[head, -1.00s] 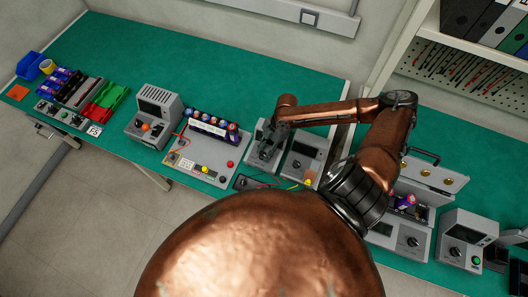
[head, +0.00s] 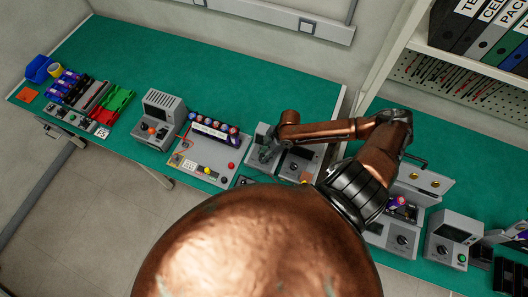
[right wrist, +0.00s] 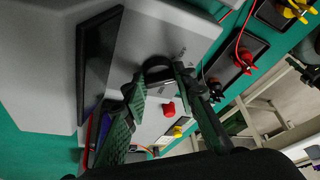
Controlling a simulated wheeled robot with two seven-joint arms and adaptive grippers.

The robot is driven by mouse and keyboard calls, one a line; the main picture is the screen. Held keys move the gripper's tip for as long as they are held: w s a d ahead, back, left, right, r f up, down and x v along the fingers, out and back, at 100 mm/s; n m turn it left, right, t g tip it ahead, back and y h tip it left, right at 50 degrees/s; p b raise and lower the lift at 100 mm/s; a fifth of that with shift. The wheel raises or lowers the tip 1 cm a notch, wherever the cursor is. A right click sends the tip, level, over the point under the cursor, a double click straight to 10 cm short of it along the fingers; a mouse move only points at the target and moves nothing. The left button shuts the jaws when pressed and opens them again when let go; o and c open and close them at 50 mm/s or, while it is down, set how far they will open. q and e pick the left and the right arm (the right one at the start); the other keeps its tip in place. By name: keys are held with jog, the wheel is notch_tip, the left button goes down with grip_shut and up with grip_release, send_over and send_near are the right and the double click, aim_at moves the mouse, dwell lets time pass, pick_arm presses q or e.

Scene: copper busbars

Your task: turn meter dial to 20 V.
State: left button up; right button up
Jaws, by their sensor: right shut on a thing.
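My right gripper (head: 266,152) is at the meter's face, also shown in the right wrist view (right wrist: 160,80). Its two green-black fingers are closed on the dial, one on each side. The dial's markings are too small and tilted to read. My left gripper is out of view.
A second grey instrument (head: 300,162) stands close to the right of the meter. A board with cells and knobs (head: 205,160) is to the left, and a grey supply unit (head: 157,118) beyond it. The bench behind the meter is clear.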

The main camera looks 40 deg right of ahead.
jog(key=m+p, duration=0.2)
jog(key=p, duration=0.1)
jog(key=m+t+h+p, duration=0.1)
jog(key=m+p, duration=0.2)
jog(key=p, duration=0.1)
jog(key=m+t+h+p, duration=0.1)
jog(key=m+p, duration=0.2)
jog(key=shift+s+a+r, duration=0.15)
jog(key=shift+s+a, duration=0.05)
jog(key=shift+s, duration=0.15)
jog(key=shift+f+m+h+p, duration=0.2)
jog(key=shift+m+h+p, duration=0.6)
jog(key=shift+m+p, duration=0.8)
jog(key=o, duration=1.2)
jog(key=shift+c, duration=0.2)
jog(key=shift+w, duration=0.1)
jog(key=v, duration=1.2)
jog(key=shift+s, duration=0.25)
